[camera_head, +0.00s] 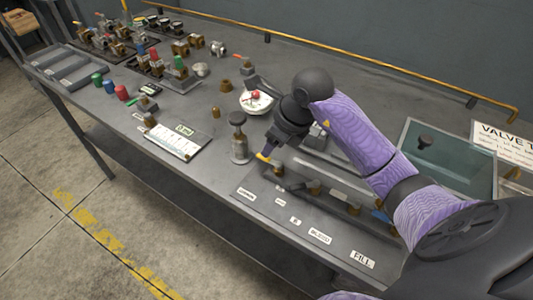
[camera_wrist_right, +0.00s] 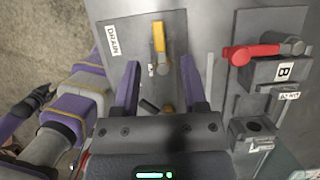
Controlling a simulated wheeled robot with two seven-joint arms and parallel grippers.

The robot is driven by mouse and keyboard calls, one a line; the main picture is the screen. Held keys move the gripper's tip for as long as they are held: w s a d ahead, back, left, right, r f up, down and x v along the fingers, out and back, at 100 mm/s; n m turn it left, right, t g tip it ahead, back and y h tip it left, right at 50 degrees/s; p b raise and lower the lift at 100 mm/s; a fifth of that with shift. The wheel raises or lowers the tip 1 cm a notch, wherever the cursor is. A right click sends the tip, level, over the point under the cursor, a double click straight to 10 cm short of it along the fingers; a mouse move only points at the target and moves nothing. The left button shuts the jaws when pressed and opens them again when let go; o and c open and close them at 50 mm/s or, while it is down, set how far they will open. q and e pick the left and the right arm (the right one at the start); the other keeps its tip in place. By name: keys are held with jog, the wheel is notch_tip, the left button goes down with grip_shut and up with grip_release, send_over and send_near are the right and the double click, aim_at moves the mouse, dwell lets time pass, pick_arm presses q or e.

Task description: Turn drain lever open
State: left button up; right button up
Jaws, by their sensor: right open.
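The drain lever, a yellow handle (camera_wrist_right: 159,38), shows in the right wrist view beside a white label reading DRAIN (camera_wrist_right: 113,40). In the head view only its yellow end (camera_head: 263,157) shows, just below my gripper. My right gripper (camera_head: 272,148) is over the front panel of the bench, partly hidden by its own wrist. In the right wrist view its two purple fingers (camera_wrist_right: 158,68) are apart and empty, with the yellow handle between and beyond their tips. A dark arm end, seemingly my left gripper (camera_wrist_right: 30,103), shows at the left edge; its jaws are unclear.
A red lever (camera_wrist_right: 250,53) on a block marked B is to the right in the wrist view. In the head view a grey post (camera_head: 239,140) stands left of my gripper, near a white card (camera_head: 178,140). A glass-topped box (camera_head: 448,155) is at right.

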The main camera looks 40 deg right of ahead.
aim_at(270, 161)
jog(key=b+x, duration=0.1)
jog(key=x, duration=0.3)
jog(key=shift+w+a+f, duration=0.1)
jog(key=shift+a+f, duration=0.05)
jog(key=shift+f, duration=0.1)
grip_shut()
